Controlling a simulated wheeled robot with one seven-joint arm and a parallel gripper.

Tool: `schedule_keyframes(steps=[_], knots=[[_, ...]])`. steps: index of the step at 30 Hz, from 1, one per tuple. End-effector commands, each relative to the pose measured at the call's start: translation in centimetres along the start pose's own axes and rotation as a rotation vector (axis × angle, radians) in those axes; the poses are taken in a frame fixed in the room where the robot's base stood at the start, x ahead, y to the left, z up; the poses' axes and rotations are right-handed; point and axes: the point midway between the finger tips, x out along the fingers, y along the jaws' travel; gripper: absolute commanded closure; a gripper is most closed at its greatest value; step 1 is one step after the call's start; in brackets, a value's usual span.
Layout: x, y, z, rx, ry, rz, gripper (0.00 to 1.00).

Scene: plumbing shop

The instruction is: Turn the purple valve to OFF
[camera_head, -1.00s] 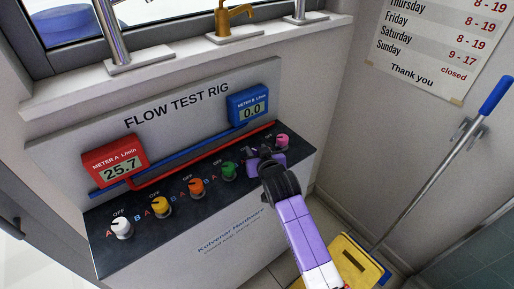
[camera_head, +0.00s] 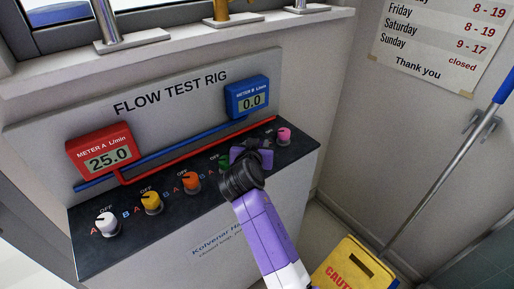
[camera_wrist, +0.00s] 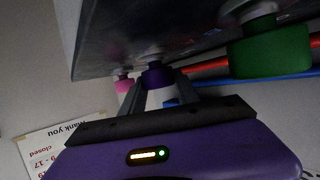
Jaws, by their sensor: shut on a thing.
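The purple valve is a small knob on the dark sloping panel (camera_head: 140,215) of the flow test rig, between the green and pink knobs. In the wrist view its purple knob (camera_wrist: 157,77) sits between my two fingers. In the head view my gripper (camera_head: 252,151) is at the knob and covers most of it, with its label hidden too. My gripper is shut on the knob. I cannot tell which mark its pointer faces. The red meter A (camera_head: 104,156) reads 25.0 and the blue meter B (camera_head: 248,98) reads 0.0.
The green knob (camera_wrist: 270,52) is close beside my gripper, and the pink knob (camera_head: 284,136) is on its other side. Orange (camera_head: 191,182), yellow (camera_head: 152,202) and white (camera_head: 107,224) knobs stand further left.

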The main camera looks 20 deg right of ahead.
Motion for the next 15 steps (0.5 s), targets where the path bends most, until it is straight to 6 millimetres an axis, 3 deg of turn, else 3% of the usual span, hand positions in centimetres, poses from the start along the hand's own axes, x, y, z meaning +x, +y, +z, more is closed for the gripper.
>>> schedule_keyframes(steps=[10, 11, 13, 15], knots=[[0.01, -0.03, 0.25, -0.001, -0.005, 0.001, 1.0], [0.01, -0.03, 0.25, -0.002, -0.005, 0.001, 0.57], [0.01, -0.03, 0.22, -0.001, -0.004, 0.001, 0.43], [0.01, -0.02, 0.18, -0.001, -0.004, 0.001, 0.41]])
